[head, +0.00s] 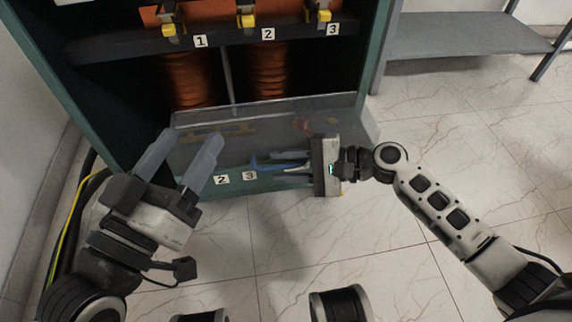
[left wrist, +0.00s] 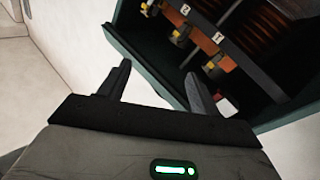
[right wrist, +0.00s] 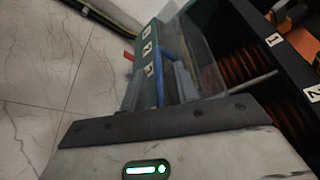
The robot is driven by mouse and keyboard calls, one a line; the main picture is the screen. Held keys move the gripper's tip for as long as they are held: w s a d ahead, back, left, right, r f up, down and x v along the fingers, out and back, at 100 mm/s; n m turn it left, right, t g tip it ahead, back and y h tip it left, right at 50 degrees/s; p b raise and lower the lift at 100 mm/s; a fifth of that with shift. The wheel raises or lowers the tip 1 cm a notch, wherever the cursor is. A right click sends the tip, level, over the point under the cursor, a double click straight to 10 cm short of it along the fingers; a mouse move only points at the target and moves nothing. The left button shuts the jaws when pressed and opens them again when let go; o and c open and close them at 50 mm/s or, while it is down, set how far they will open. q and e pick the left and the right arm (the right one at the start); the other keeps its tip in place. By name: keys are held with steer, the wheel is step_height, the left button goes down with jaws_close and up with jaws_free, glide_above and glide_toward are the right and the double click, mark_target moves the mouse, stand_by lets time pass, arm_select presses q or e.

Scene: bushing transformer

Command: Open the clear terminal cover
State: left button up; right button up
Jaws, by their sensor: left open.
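The clear terminal cover (head: 285,112) is a see-through panel low at the front of the green cabinet, below the orange bushings. In the right wrist view the clear cover (right wrist: 208,72) rises just beyond my right gripper. My left gripper (head: 188,140) is open and empty in front of the cabinet's lower left, its fingers overlapping the cover's left side in the head view.
The cabinet frame (head: 380,50) surrounds orange ribbed bushings (head: 268,70) with yellow clamps and number labels. Cables (head: 62,225) run along the floor at left. A grey shelf (head: 460,38) stands at back right. The tiled floor (head: 400,270) in front is clear.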

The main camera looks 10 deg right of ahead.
jaws_close()
steer(key=shift+r, duration=0.15)
